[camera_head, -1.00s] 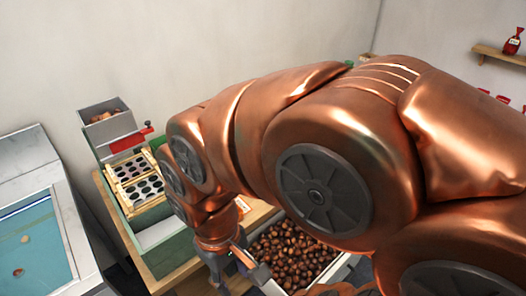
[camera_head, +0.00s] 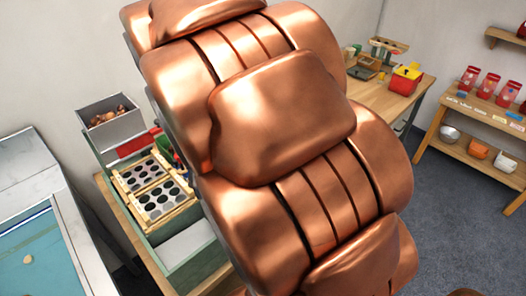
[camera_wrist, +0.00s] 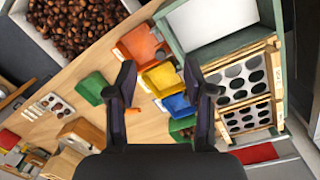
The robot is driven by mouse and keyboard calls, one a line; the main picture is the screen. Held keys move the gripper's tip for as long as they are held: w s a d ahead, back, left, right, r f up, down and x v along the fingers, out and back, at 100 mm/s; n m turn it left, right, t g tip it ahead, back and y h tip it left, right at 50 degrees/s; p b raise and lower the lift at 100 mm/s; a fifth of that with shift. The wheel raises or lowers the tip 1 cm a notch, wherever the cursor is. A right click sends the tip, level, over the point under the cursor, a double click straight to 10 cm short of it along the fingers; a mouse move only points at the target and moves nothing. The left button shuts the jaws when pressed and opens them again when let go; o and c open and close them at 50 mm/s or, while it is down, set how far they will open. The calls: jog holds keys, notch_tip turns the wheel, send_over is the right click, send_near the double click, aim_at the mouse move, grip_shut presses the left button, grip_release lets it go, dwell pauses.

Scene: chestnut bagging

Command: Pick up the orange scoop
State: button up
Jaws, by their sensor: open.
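The orange scoop (camera_wrist: 141,43) lies on the wooden table in the wrist view, above and slightly left of the middle. It is beside a yellow piece (camera_wrist: 162,78) and a blue piece (camera_wrist: 179,104). My gripper (camera_wrist: 159,66) is open, with nothing between its fingers. The fingers appear above the table, the scoop showing beyond the fingertips; the height gap is hard to judge. In the head view my arm hides my gripper, and I cannot make out the scoop there.
A bin of chestnuts (camera_wrist: 38,39) is at upper left in the wrist view. A frame with round holes (camera_wrist: 276,85) stands on the right. A green piece (camera_wrist: 92,88) lies left of the fingers. In the head view, a shelf (camera_head: 455,140) stands at right, past open floor.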

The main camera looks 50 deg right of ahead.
jog(key=w+d+f+m+b, duration=0.1)
jog(key=w+d+f+m, duration=0.25)
jog(key=w+d, duration=0.4)
jog(key=w+d+f+m, duration=0.2)
jog(key=w+d+m, duration=0.2)
jog(key=d, duration=0.7)
jog(key=w+d+f+m, duration=0.1)
jog(key=d+f, duration=0.2)
jog(key=d, duration=0.1)
jog(key=w+d+f+m, duration=0.2)
jog(key=d+f, duration=0.2)
jog(key=d, duration=0.1)
jog(key=w+d+f+m+t+b, duration=0.1)
jog(key=d+f, duration=0.2)
jog(key=d, duration=0.2)
jog(key=shift+w+d+f, duration=0.15)
jog(key=shift+w+f, duration=0.25)
jog(key=shift+d+f+m, duration=0.2)
jog(key=shift+f+m, duration=0.05)
jog(key=shift+f, duration=0.2)
jog(key=shift+w+f+p, duration=0.2)
jog(key=shift+f+p, duration=1.05)
jog(key=shift+f, duration=2.45)
grip_shut()
